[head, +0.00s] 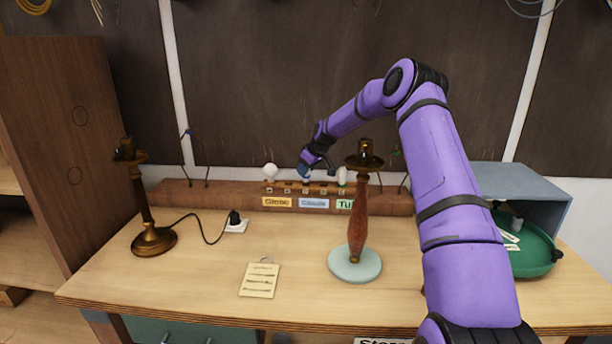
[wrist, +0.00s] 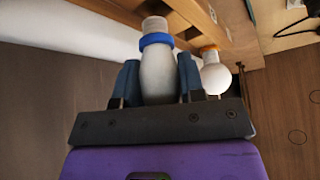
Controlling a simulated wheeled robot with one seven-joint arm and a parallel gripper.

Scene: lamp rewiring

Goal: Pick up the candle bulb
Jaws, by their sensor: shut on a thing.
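The candle bulb (wrist: 157,72) is a pale, tapered bulb with a blue collar, seen in the wrist view between the two fingers of my gripper (wrist: 159,82). The fingers are shut on its glass. Its base end lies close to the wooden rack, and I cannot tell whether it is clear of its slot. In the head view my gripper (head: 305,172) is at the middle of the rack (head: 291,188), above the blue label (head: 314,203), and mostly hides the bulb.
A round white bulb (head: 270,170) stands at the rack's left, and a tube bulb (head: 342,176) at its right. A lamp with a red-brown stem (head: 357,215) stands in front. A brass lamp (head: 153,240) stands at left. A green tray (head: 530,250) is at right.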

